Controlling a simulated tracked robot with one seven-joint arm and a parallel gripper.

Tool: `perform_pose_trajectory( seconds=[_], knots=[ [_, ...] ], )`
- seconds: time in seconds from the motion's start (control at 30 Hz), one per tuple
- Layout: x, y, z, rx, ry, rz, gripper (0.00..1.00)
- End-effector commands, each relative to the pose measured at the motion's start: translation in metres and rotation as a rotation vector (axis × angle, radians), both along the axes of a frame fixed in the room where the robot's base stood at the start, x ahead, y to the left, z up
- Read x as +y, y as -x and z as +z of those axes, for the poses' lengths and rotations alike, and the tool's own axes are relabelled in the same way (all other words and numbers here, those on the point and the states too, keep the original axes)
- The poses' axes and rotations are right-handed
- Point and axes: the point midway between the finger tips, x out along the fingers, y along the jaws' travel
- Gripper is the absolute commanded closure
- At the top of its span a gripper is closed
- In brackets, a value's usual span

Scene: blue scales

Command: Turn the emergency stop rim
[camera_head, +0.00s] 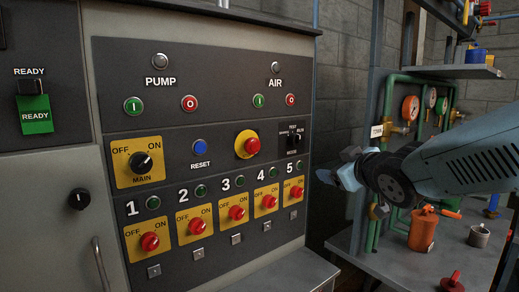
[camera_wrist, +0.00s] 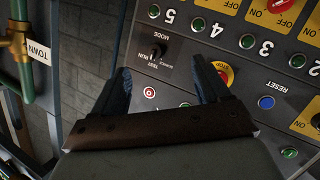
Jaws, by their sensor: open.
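The emergency stop (camera_head: 252,146) is a red mushroom button on a round yellow rim (camera_head: 240,138), set in the dark control panel between RESET and the MODE selector. In the wrist view the emergency stop (camera_wrist: 224,73) appears upside down, partly hidden behind the right-hand finger. My gripper (camera_head: 340,174) is to the right of the panel, apart from the button. In the wrist view my gripper (camera_wrist: 160,65) has its two fingers spread with nothing between them.
The MODE selector (camera_head: 292,138) sits just right of the emergency stop. Numbered red knobs (camera_head: 237,212) stick out along the panel below it.

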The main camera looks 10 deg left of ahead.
Motion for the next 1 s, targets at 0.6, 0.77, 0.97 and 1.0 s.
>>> perform_pose_trajectory(
  seconds=[0.6, 0.77, 0.97, 1.0],
  knots=[
    [0.124, 0.013, 0.016, -0.253, -0.073, 0.414, 0.24],
    [0.141, 0.0, 0.015, -0.251, -0.073, 0.414, 0.24],
    [0.164, -0.021, 0.016, -0.251, -0.073, 0.412, 0.24],
    [0.168, -0.025, 0.015, -0.251, -0.071, 0.413, 0.24]
  ],
)
